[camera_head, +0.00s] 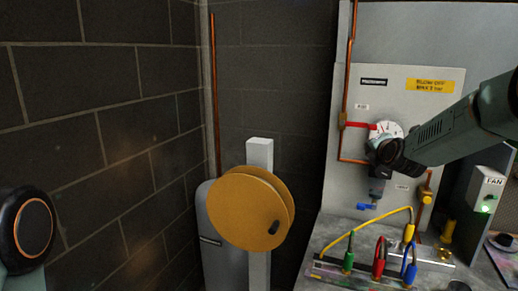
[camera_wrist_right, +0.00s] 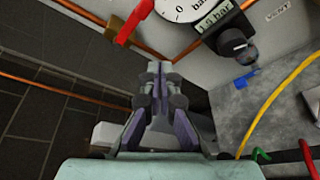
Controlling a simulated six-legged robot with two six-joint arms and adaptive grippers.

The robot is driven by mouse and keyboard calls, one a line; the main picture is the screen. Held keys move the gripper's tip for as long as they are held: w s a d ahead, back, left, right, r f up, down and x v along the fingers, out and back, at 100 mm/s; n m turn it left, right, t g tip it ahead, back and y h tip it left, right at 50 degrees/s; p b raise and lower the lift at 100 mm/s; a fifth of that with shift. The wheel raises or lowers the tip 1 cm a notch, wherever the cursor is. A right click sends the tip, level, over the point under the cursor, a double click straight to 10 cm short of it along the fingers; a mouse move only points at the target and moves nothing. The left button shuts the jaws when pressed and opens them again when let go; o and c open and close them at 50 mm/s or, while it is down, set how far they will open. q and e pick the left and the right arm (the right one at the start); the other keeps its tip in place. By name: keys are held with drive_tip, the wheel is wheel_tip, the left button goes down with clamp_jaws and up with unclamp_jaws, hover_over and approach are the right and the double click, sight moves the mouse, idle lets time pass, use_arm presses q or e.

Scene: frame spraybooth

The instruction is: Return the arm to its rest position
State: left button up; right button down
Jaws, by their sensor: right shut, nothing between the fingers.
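My right arm comes in from the right in the head view and ends in front of the grey panel (camera_head: 440,98), partly covering the round pressure gauge (camera_head: 385,128). Its fingers cannot be made out there. In the right wrist view my right gripper (camera_wrist_right: 160,72) is shut and empty, its fingers together at the middle of the picture. It points past the gauge (camera_wrist_right: 182,10) and the dark regulator knob (camera_wrist_right: 234,42), with a gap seen between. Of my left arm only a rounded joint shows at the left edge; its gripper is out of view.
A yellow-brown reel (camera_head: 250,208) stands before a white post (camera_head: 260,152). Green, red and blue-handled items with a yellow hose (camera_head: 372,220) are on the grey bench (camera_head: 335,232). A red lever (camera_wrist_right: 134,22) and copper pipe (camera_wrist_right: 60,90) lie near the gripper.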

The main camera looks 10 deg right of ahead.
drive_tip(key=s+a+f+m+g+y+b, duration=0.15)
drive_tip(key=s+a+f+m, duration=0.4)
drive_tip(key=f, duration=0.55)
drive_tip(key=s+a+f+m+g+y+b, duration=0.15)
drive_tip(key=s+a+f+m, duration=0.25)
drive_tip(key=s+f+m, duration=0.45)
drive_tip(key=s+a+f+m+g+b, duration=0.3)
drive_tip(key=s+a+f+m, duration=0.15)
drive_tip(key=f, duration=0.85)
drive_tip(key=s+a+f+m+g+b, duration=0.1)
drive_tip(key=s+a+f+g+b, duration=0.2)
drive_tip(key=s+f, duration=0.5)
drive_tip(key=s+a+f+m+g+b, duration=0.1)
drive_tip(key=s+a+f+g+b, duration=0.1)
drive_tip(key=s+f, duration=0.7)
drive_tip(key=s+a+f+m+g+y+b, duration=0.1)
drive_tip(key=s+f+b, duration=0.5)
drive_tip(key=s, duration=1.4)
wheel_tip(320, 180, down, 3)
drive_tip(key=a+m+g, duration=0.1)
drive_tip(key=a+g, duration=0.1)
drive_tip(key=shift+a+g+b, duration=0.3)
drive_tip(key=shift+g+b, duration=0.05)
drive_tip(key=shift+g, duration=0.05)
drive_tip(key=shift+r, duration=0.15)
drive_tip(key=shift+d, duration=0.1)
